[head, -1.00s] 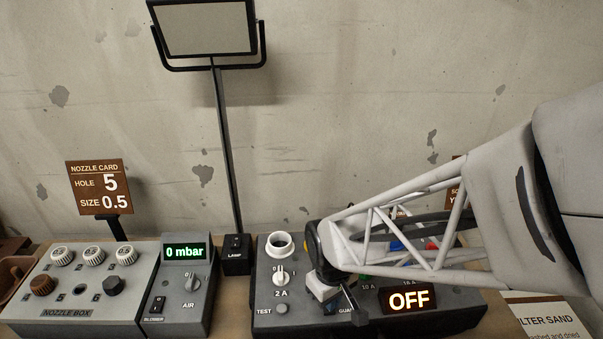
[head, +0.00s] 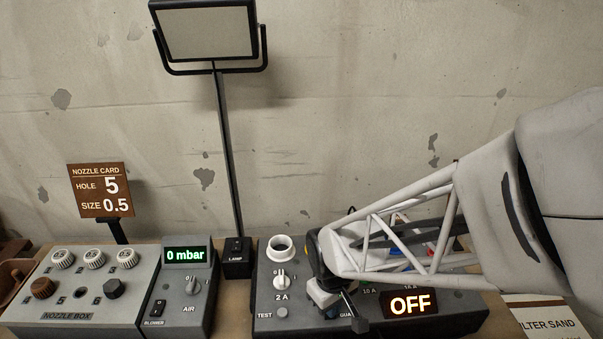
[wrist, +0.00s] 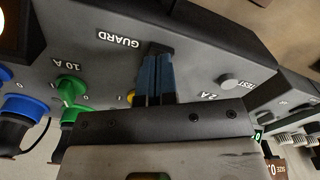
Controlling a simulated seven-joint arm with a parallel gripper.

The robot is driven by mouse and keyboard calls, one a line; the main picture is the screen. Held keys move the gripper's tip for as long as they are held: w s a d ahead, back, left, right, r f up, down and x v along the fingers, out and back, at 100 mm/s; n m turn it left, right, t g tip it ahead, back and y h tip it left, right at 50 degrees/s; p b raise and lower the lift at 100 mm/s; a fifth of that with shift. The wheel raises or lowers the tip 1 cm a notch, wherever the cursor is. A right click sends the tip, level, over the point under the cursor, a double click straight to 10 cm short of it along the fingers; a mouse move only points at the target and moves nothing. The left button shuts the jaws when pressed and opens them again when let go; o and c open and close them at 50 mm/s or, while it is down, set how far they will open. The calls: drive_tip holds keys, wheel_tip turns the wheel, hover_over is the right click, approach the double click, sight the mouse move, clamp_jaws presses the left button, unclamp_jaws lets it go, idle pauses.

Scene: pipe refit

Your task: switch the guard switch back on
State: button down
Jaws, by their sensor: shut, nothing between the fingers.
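The grey switch panel (head: 265,320) stands on the bench, with a lit display (head: 408,303) reading OFF. In the wrist view, the GUARD label (wrist: 118,40) is beside my blue-and-black fingertips (wrist: 157,58). My gripper (head: 331,309) is shut and empty, pointing down at the panel at the guard switch's place. The guard switch itself is hidden by the fingers, so its position cannot be seen. I cannot tell whether the fingertips touch it.
The blower box (head: 187,285) and lamp post (head: 226,160) stand to the left.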

drive_tip(key=shift+f, duration=0.6)
idle(0.5)
drive_tip(key=shift+r, duration=3.5)
drive_tip(key=shift+r, duration=0.1)
drive_tip(key=shift+d+r, duration=0.15)
drive_tip(key=shift+r, duration=0.05)
drive_tip(key=s+d+r+m+t, duration=0.1)
drive_tip(key=s+d+r+m, duration=0.2)
drive_tip(key=r, duration=0.4)
drive_tip(key=s+d+r+m+t, duration=0.1)
drive_tip(key=s+d+r+m, duration=0.2)
drive_tip(key=r, duration=0.4)
drive_tip(key=s+d, duration=0.1)
drive_tip(key=d, duration=0.1)
drive_tip(key=shift+s+d+r+t, duration=0.25)
drive_tip(key=shift+d+r+t, duration=0.05)
